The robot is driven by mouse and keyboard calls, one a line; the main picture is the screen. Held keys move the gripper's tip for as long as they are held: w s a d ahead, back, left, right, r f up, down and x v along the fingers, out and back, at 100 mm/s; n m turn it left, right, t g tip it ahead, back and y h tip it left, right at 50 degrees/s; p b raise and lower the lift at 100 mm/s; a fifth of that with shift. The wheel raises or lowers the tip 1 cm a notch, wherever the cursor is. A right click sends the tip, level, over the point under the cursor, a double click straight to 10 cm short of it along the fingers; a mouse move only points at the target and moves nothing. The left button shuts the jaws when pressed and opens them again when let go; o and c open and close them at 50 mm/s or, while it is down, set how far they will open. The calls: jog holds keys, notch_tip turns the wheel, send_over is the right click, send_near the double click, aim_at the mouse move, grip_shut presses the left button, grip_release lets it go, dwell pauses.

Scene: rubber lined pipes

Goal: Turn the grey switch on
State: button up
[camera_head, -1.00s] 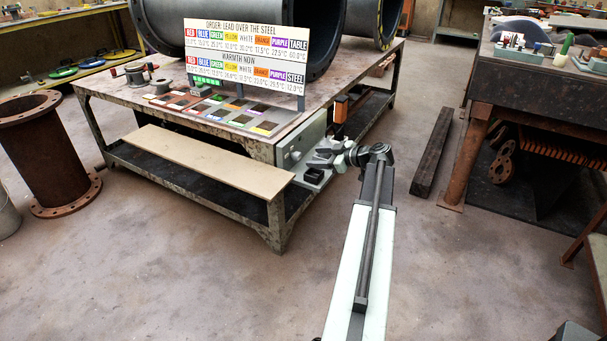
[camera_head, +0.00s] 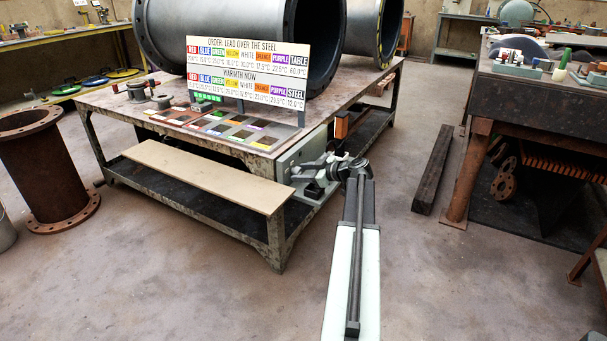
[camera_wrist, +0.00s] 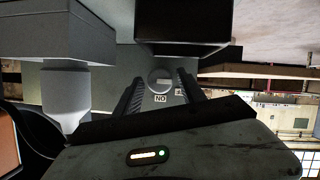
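A grey panel (camera_head: 289,163) is fixed at the front right corner of the steel table. In the wrist view, a round grey switch (camera_wrist: 160,78) with a pale bar across its face sits on a grey plate. A label by it reads "NO", which is "ON" upside down. My gripper (camera_wrist: 160,76) has its two dark ribbed fingers apart, one on each side of the switch, with gaps visible between them and it. In the head view, my gripper (camera_head: 318,172) is close against the panel and hides the switch there.
A dark block (camera_wrist: 185,25) and a grey box (camera_wrist: 45,30) with a pale cylinder crowd the switch in the wrist view. An orange-fronted object (camera_head: 341,126) stands beside the panel. A tan board (camera_head: 205,174) juts from the table's front. The floor is clear before it.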

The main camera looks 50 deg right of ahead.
grip_shut()
jog(key=shift+w+d, duration=0.1)
jog(key=shift+d+m+y, duration=0.15)
jog(key=shift+m+y, duration=0.55)
jog(key=shift+m, duration=0.4)
jog(key=shift+m+g+y, duration=0.3)
jog(key=shift+m+y, duration=0.3)
jog(key=shift+m, duration=0.2)
jog(key=shift+o, duration=1.7)
grip_release()
